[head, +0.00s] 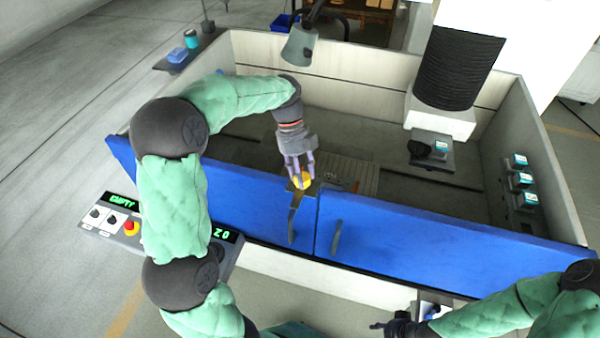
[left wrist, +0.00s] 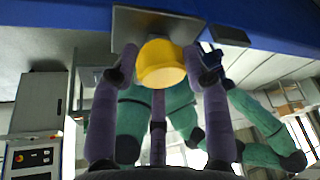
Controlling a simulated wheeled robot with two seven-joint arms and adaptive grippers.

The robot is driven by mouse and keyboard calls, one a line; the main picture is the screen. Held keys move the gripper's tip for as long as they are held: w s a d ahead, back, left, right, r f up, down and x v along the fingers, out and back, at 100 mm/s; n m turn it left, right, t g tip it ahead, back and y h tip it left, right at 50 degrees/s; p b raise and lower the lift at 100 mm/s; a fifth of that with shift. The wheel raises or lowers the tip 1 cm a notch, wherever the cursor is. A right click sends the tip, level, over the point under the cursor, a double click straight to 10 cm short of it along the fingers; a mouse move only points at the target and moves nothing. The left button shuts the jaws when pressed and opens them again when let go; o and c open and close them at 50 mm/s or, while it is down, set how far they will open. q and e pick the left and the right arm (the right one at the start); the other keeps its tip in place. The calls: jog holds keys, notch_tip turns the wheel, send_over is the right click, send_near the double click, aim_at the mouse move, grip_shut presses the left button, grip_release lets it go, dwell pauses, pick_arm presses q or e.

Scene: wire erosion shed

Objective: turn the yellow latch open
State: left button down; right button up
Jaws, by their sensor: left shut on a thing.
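The yellow latch (head: 303,180) sits at the top edge of the blue doors, close to where the two doors meet. It shows as a rounded yellow knob (left wrist: 161,64) in front of a grey plate (left wrist: 153,30) in the left wrist view. My left gripper (head: 299,176) comes down from above with its purple fingers on either side of the latch. In the left wrist view the fingers (left wrist: 165,66) are closed around the knob. My right gripper (head: 390,326) is low at the bottom right, dark and small, away from the latch; its jaws are unclear.
The blue left door (head: 245,200) and blue right door (head: 440,240) have curved handles. A control panel (head: 110,220) with a red button is at the left. A grey lamp head (head: 299,48) hangs over the tank. A black bellows column (head: 460,68) stands at the back right.

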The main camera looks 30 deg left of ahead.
pick_arm(q)
jog(key=shift+w+r, duration=0.15)
jog(key=shift+r, duration=0.1)
jog(key=c, duration=0.9)
grip_release()
jog(key=shift+o, duration=1.2)
jog(key=shift+d, duration=0.15)
jog(key=shift+d+f, duration=0.1)
jog(key=shift+d, duration=0.05)
jog(key=shift+a, duration=0.2)
jog(key=shift+a+r, duration=0.1)
jog(key=shift+r, duration=0.15)
jog(key=v, duration=1.1)
jog(key=shift+r, duration=0.25)
